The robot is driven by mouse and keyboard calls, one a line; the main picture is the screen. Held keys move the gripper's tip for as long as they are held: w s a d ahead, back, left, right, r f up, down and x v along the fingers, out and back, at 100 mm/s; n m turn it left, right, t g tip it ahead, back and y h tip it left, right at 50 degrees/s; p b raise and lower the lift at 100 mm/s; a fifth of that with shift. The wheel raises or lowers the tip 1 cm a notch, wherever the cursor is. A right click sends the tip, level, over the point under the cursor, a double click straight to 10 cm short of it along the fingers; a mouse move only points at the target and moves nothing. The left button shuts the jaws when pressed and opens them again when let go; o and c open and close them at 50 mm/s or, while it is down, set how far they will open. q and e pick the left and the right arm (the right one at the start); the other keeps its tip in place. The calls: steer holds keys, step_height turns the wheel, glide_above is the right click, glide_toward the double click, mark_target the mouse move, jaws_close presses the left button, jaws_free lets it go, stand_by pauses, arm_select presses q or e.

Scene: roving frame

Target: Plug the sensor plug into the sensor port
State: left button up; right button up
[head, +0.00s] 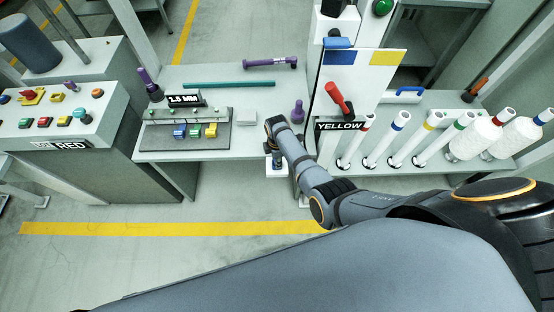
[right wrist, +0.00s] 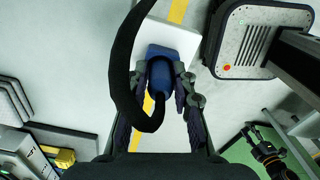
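My right gripper (head: 276,152) is at the front edge of the middle bench, pointing down. In the right wrist view its two fingers (right wrist: 161,88) are closed against the sides of a blue plug (right wrist: 161,72), which I take as the sensor plug. A thick black cable (right wrist: 124,70) loops from it. A white block (right wrist: 184,38) lies directly beyond the plug; it shows under the gripper in the head view (head: 277,173). The sensor port opening is hidden, so I cannot tell whether the plug is inside it.
The middle bench (head: 220,149) holds a grey board with coloured blocks, a teal rod and purple tools. A button console (head: 55,112) stands left. Open floor (head: 130,255) lies in front.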

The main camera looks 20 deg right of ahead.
steer(key=o, duration=0.3)
step_height(320, 180, up, 12)
stand_by(0.5)
stand_by(0.6)
